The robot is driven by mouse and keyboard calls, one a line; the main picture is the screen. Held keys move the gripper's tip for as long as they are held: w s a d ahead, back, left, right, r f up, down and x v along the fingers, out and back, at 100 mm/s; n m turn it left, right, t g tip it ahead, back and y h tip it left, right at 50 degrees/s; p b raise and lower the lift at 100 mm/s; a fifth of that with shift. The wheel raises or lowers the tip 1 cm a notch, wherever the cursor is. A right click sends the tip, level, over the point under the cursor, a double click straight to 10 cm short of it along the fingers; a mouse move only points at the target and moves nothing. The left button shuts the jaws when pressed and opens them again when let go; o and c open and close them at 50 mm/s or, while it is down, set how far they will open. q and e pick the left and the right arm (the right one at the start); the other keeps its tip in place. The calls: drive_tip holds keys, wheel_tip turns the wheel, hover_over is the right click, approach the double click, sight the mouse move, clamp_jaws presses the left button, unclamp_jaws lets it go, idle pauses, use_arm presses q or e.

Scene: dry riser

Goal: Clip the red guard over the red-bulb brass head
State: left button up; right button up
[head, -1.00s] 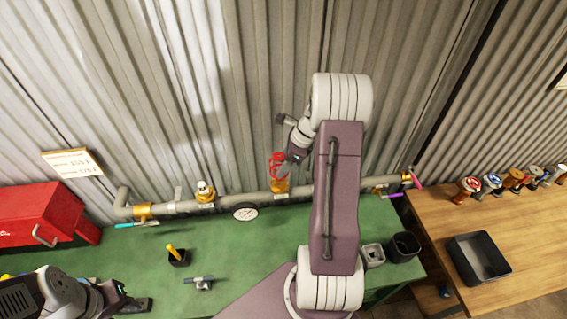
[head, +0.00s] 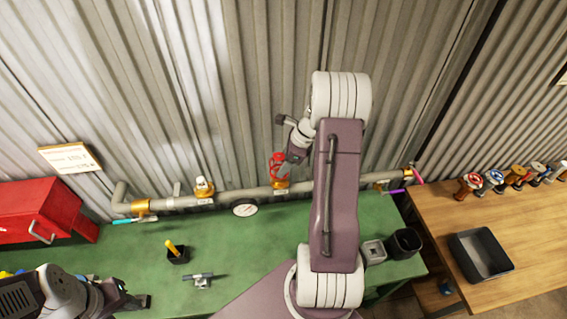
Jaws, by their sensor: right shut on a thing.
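The red guard (head: 277,166) is at the pipe's middle, in my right gripper (head: 286,161), which is shut on it. The guard sits directly above a brass fitting (head: 280,185) on the grey pipe and seems to meet or overlap it; the head and its bulb are hidden behind the guard, so I cannot tell whether it is clipped. Another brass head (head: 204,187) with a pale top stands on the pipe to the left. My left gripper (head: 132,301) is at the bottom left, away from the pipe; its jaws are too small and dark to read.
A pressure gauge (head: 245,210) hangs on the pipe above the green bench (head: 225,240). A red toolbox (head: 45,210) is at left. A yellow-handled tool stands in a black holder (head: 178,256). A black tray (head: 481,255) is on the wooden table at right. The mid-bench is mostly clear.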

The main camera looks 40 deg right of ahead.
drive_tip(key=shift+f+b, duration=1.45)
drive_tip(key=shift+f, duration=0.7)
drive_tip(key=o, duration=1.4)
drive_tip(key=b+v, duration=0.2)
drive_tip(key=v, duration=0.7)
